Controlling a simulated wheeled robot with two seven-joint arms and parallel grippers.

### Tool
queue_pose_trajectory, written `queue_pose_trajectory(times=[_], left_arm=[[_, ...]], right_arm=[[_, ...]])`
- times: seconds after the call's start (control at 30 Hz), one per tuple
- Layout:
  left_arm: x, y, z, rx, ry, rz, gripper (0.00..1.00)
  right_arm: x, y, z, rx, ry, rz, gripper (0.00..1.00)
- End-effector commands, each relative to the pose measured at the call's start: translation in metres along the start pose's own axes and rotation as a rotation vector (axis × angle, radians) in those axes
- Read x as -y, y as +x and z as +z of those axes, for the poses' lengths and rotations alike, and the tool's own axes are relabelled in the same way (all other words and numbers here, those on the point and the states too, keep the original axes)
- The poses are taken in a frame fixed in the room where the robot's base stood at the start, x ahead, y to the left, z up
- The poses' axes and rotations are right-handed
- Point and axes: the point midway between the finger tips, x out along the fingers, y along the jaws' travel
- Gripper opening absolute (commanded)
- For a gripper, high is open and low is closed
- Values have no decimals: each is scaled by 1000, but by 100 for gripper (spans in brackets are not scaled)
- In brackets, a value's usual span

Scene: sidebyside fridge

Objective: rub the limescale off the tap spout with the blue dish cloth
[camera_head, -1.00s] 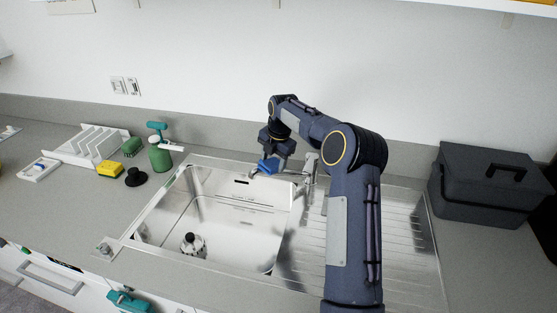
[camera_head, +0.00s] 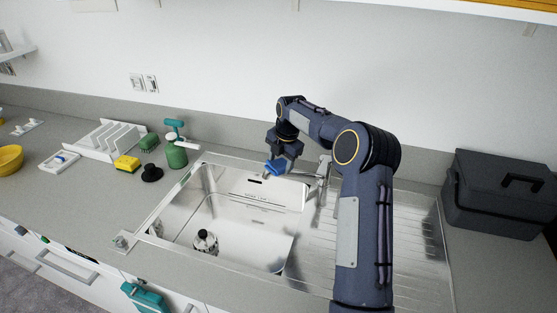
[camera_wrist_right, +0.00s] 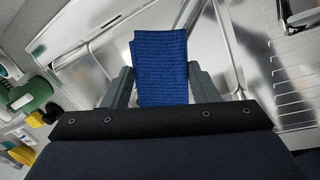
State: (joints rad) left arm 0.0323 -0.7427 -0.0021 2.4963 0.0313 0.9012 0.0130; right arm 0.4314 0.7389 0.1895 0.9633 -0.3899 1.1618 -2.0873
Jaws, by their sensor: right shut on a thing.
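The chrome tap (camera_head: 322,186) stands behind the sink, and its spout (camera_head: 303,174) reaches left over the basin. My right gripper (camera_head: 277,163) is shut on the blue dish cloth (camera_head: 274,169), close to the spout's outer end. I cannot tell whether the cloth touches the spout, as the cloth and gripper cover part of it. In the right wrist view the cloth (camera_wrist_right: 160,65) sits between the two fingers and hides what lies behind it. No limescale can be made out. My left gripper is not in view.
The steel sink (camera_head: 180,218) holds a small black-topped item (camera_head: 205,241). A dark toolbox (camera_head: 497,193) stands right. The drainboard (camera_head: 415,230) is clear.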

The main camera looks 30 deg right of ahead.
Motion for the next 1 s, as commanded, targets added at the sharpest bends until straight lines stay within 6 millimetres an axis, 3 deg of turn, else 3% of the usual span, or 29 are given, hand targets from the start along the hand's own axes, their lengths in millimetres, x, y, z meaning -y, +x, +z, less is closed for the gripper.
queue_pose_trajectory(times=[0.8,1.0], left_arm=[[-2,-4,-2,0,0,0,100],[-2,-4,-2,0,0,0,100]], right_arm=[[30,21,44,0,4,-2,28],[31,22,46,-1,2,-3,28]])
